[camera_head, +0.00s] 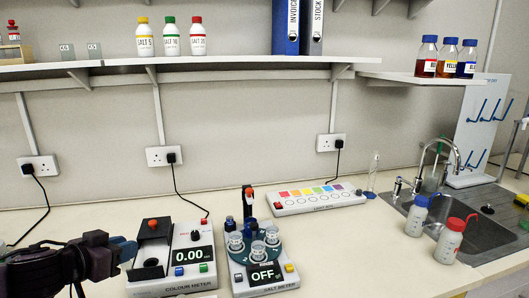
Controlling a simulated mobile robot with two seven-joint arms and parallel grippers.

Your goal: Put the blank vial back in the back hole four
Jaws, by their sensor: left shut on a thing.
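My left gripper (122,250) comes in from the lower left and is shut beside the left end of the colour meter (190,284). What its jaws hold is hidden at this angle, so I cannot make out the blank vial. The colour meter reads 0.00 and has a black chamber (153,252) with a red knob on its left. A long white strip (350,199) with coloured squares and a row of round spots lies further back. I cannot tell which place is back hole four. My right gripper is not in view.
Two wash bottles (417,215) (449,241) stand near the sink (480,236) at right. Shelves with bottles (171,42) hang above. The counter right of the salt meter is clear.

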